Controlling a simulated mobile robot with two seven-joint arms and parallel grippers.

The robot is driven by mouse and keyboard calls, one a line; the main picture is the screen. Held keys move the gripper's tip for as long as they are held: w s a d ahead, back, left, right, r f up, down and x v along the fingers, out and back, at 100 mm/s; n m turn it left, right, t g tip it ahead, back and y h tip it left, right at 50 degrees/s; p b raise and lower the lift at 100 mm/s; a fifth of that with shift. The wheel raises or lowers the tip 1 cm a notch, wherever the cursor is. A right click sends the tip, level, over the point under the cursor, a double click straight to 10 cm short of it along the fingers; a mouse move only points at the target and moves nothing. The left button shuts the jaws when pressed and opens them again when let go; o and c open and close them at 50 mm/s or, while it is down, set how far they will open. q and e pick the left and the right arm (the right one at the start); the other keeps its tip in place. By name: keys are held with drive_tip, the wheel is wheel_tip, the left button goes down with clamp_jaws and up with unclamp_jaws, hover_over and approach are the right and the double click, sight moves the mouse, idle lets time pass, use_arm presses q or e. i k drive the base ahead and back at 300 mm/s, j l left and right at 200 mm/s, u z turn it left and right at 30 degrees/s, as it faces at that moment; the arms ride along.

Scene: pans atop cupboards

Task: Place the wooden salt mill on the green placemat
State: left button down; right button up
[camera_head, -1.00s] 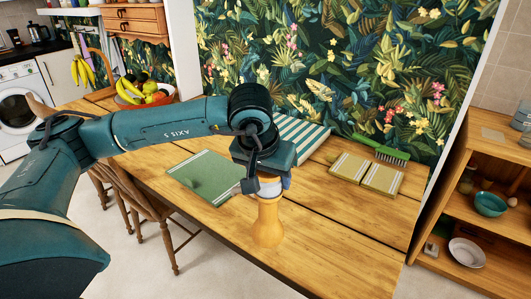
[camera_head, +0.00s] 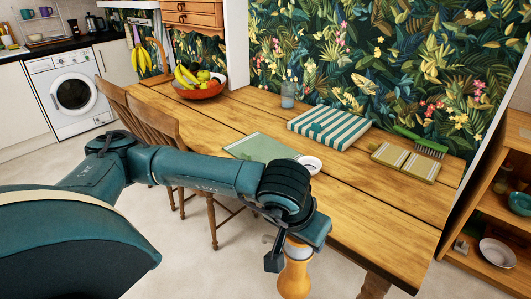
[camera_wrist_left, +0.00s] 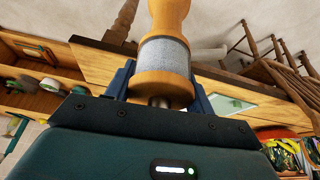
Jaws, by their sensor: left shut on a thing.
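The wooden salt mill (camera_head: 295,277) is light orange wood with a grey band. My left gripper (camera_head: 302,243) is shut on it near the band and holds it upright in front of the table's near edge, with floor behind it in the picture. The left wrist view shows the mill (camera_wrist_left: 167,52) between the fingers of the gripper (camera_wrist_left: 160,88). The green placemat (camera_head: 258,147) lies on the wooden table, farther back and to the left of the mill. My arm hides part of its near side. My right gripper is out of view.
A small white bowl (camera_head: 310,164) stands at the placemat's right side. A striped cloth-like board (camera_head: 328,127), a glass (camera_head: 288,96), a green brush (camera_head: 420,143) and an olive striped notebook-like item (camera_head: 405,161) are farther back. Chairs (camera_head: 160,125) stand along the near edge; a fruit bowl (camera_head: 202,89) is at the far left.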

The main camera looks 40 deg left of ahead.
sight(254, 150)
drive_tip(key=j+z, duration=0.3)
drive_tip(key=j, duration=0.9)
drive_tip(key=j+z, duration=0.25)
drive_tip(key=j, duration=0.95)
